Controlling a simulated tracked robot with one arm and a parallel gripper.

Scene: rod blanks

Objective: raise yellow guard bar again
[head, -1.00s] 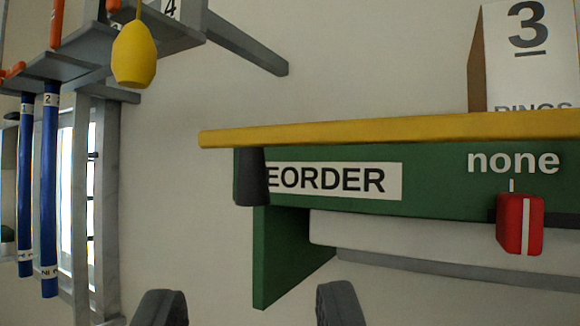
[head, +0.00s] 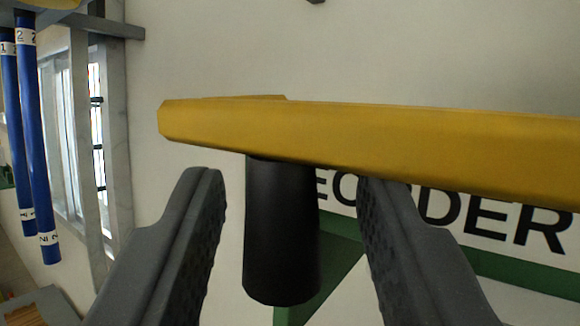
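The yellow guard bar (head: 400,145) runs nearly level across the middle of the head view, from its free end at the left out past the right edge. A black round handle (head: 282,230) hangs down from it near that left end. My gripper (head: 287,185) is open, with one finger on each side of the handle and gaps showing on both sides. The fingertips are just below the bar. The finger on the right overlaps part of the lettered label behind.
Behind the bar is a green panel (head: 510,270) with a white label (head: 480,215), partly hidden. Blue rods (head: 35,140) hang at the far left beside a grey post (head: 82,160). Plain wall fills the space above the bar.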

